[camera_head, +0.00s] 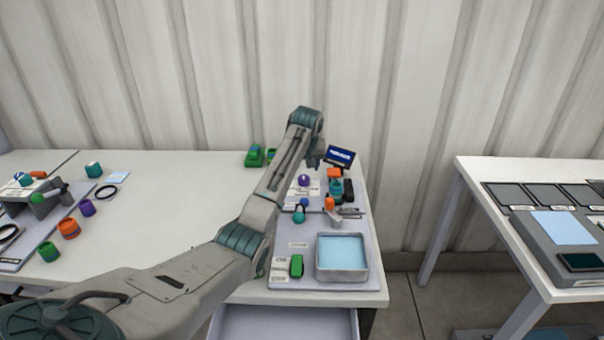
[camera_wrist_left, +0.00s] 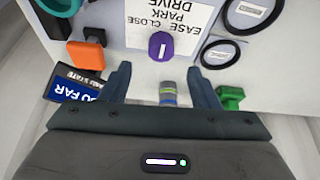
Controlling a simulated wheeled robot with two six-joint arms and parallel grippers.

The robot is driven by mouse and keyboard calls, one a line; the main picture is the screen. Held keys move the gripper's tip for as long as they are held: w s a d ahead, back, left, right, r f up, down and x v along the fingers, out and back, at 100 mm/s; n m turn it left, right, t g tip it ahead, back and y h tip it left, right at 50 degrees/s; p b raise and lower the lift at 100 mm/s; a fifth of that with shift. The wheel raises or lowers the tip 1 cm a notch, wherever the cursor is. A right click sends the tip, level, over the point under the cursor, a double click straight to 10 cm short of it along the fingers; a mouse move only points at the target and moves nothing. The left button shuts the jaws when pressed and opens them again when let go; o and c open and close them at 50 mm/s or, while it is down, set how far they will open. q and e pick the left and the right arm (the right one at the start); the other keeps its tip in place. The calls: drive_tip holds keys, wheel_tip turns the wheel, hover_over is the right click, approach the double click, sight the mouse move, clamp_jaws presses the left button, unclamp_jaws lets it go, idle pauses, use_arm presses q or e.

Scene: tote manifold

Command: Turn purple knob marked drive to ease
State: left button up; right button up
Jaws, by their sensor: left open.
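The purple knob (camera_wrist_left: 161,43) stands on the panel beside a white label (camera_wrist_left: 172,18) that reads EASE, CLOSE, PARK and DRIVE, upside down in the wrist view. A short pale mark on the knob runs up and down in that picture. The knob also shows in the head view (camera_head: 304,180), at the far part of the panel. My left gripper (camera_wrist_left: 161,76) is open and empty. In the wrist view its fingertips lie to either side of and below the knob, apart from it. My right gripper is in neither view.
An orange block (camera_wrist_left: 86,55), a dark display (camera_wrist_left: 72,87) and a green part (camera_wrist_left: 230,97) flank the fingers. A blue-filled tray (camera_head: 343,255) and a green block (camera_head: 297,266) are at the panel's near end. The table's left middle is mostly clear.

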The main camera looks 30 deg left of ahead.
sight(304, 177)
use_arm(q)
drive_tip(key=x, duration=0.5)
drive_tip(key=shift+a+f, duration=0.2)
drive_tip(key=shift+f, duration=0.05)
drive_tip(key=shift+w+a+f, duration=0.1)
drive_tip(key=shift+w+f, duration=0.05)
drive_tip(key=shift+f, duration=0.2)
drive_tip(key=shift+c, duration=0.3)
drive_tip(key=c, duration=0.9)
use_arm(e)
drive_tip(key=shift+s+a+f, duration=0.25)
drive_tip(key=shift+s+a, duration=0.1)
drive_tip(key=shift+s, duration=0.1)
